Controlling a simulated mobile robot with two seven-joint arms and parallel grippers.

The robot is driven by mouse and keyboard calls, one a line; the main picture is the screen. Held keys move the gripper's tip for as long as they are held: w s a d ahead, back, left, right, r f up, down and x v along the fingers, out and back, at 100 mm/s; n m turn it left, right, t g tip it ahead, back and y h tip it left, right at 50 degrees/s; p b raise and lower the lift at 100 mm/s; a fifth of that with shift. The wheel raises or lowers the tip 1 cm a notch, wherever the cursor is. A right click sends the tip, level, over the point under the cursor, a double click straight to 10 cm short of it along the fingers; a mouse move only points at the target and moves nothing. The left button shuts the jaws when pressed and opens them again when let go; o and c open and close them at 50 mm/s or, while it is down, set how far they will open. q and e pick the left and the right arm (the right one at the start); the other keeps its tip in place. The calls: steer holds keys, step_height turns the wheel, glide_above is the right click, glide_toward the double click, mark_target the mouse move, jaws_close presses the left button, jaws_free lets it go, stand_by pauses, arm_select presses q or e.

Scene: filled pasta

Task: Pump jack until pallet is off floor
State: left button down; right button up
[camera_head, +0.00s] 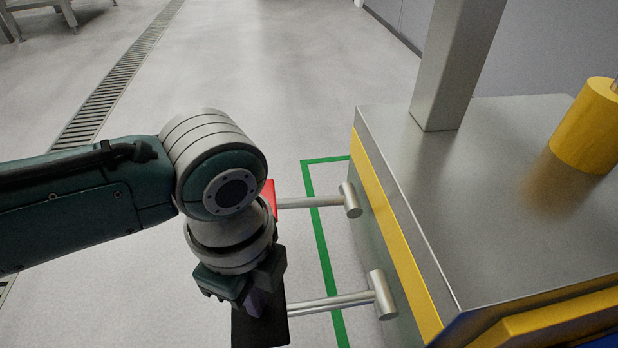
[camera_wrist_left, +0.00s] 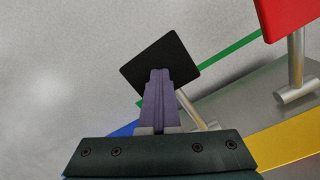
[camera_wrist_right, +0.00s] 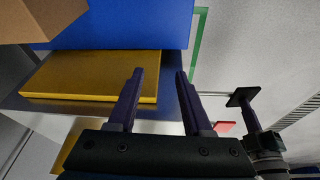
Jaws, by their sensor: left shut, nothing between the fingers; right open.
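My left gripper (camera_head: 255,300) is shut and empty, its fingers pointing down at a black pedal (camera_head: 262,330). In the left wrist view the closed purple fingers (camera_wrist_left: 160,75) overlap the black pedal (camera_wrist_left: 158,55); I cannot tell whether they touch it. A red pedal (camera_head: 270,194) is mostly hidden behind my left wrist and shows at the top right of the left wrist view (camera_wrist_left: 290,15). Both pedals sit on metal rods from the side of the steel-topped jack (camera_head: 490,220). My right gripper (camera_wrist_right: 158,72) is open and empty. I cannot make out a pallet for certain.
A yellow cylinder (camera_head: 586,125) and a steel post (camera_head: 455,65) stand on the jack's top. The right wrist view shows a yellow slab (camera_wrist_right: 95,75), a blue surface (camera_wrist_right: 130,25) and a cardboard box (camera_wrist_right: 40,15). A green floor line (camera_head: 320,240) runs under the rods.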

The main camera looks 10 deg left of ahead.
arm_select(q)
step_height(320, 180, down, 4)
steer(key=b, duration=0.2)
steer(key=shift+f+b, duration=0.2)
steer(key=shift+b, duration=0.2)
step_height(320, 180, up, 8)
steer(key=p, duration=0.8)
steer(key=shift+d+f, duration=0.15)
steer(key=shift+f, duration=0.25)
step_height(320, 180, down, 7)
steer(key=b, duration=0.6)
step_height(320, 180, up, 7)
steer(key=p, duration=0.7)
steer(key=shift+f, duration=0.2)
steer(key=shift+r+p, duration=0.3)
steer(key=shift+p, duration=0.1)
steer(key=shift+f, duration=0.1)
